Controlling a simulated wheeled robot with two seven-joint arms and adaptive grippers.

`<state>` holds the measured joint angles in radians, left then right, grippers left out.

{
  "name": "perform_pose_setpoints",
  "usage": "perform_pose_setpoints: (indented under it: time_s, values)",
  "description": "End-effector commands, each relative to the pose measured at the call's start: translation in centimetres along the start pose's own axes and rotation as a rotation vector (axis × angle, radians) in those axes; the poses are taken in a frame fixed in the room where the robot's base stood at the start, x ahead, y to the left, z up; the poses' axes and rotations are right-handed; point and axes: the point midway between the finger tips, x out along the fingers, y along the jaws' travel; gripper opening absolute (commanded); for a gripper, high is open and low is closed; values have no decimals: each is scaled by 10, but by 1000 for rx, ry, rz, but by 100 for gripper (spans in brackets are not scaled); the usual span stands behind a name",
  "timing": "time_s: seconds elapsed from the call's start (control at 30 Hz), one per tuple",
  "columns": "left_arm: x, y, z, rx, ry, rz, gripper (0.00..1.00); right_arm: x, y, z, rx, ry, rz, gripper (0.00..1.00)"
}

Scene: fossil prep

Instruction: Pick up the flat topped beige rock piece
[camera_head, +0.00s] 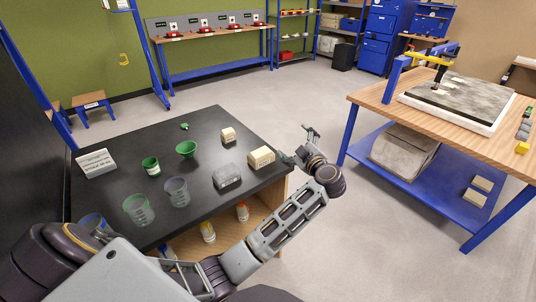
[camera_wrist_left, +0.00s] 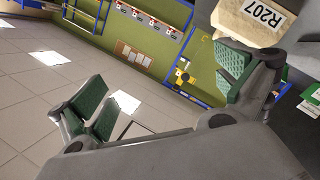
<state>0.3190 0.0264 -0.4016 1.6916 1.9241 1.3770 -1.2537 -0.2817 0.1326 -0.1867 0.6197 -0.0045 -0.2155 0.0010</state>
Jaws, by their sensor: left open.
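A beige rock piece (camera_head: 261,157) with a flat-looking top sits at the right edge of the black bench. A smaller beige piece (camera_head: 228,135) sits behind it, to the left. My left gripper (camera_head: 297,145) is open and empty, just right of the nearer beige piece and past the bench edge. In the left wrist view, a beige piece labelled R207 (camera_wrist_left: 247,22) shows at the top right, close to one green-padded finger of the open gripper (camera_wrist_left: 165,85). Whether they touch is not clear. My right gripper is not in view.
A grey rock (camera_head: 227,176) lies left of the nearer beige piece on the black bench (camera_head: 205,130). Green cups (camera_head: 187,149), clear beakers (camera_head: 138,210) and a white label block (camera_head: 96,163) stand further left. A wooden table (camera_head: 375,97) with a slab stands at right, across open floor.

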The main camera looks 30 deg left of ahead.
Motion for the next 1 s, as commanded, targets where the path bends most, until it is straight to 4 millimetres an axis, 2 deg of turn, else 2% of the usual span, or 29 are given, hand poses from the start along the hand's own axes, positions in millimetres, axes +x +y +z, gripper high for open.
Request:
perform_pose_setpoints:
  time_s: [0.3,0.5,0.7,1.0]
  values:
    - [-10,-61,11,302,-105,-273,100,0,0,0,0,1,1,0]
    - [-18,-84,5,505,-136,-378,100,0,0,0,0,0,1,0]
    - [-20,-88,4,635,-161,-392,100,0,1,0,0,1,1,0]
    - [-20,-88,4,668,-167,-388,100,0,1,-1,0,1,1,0]
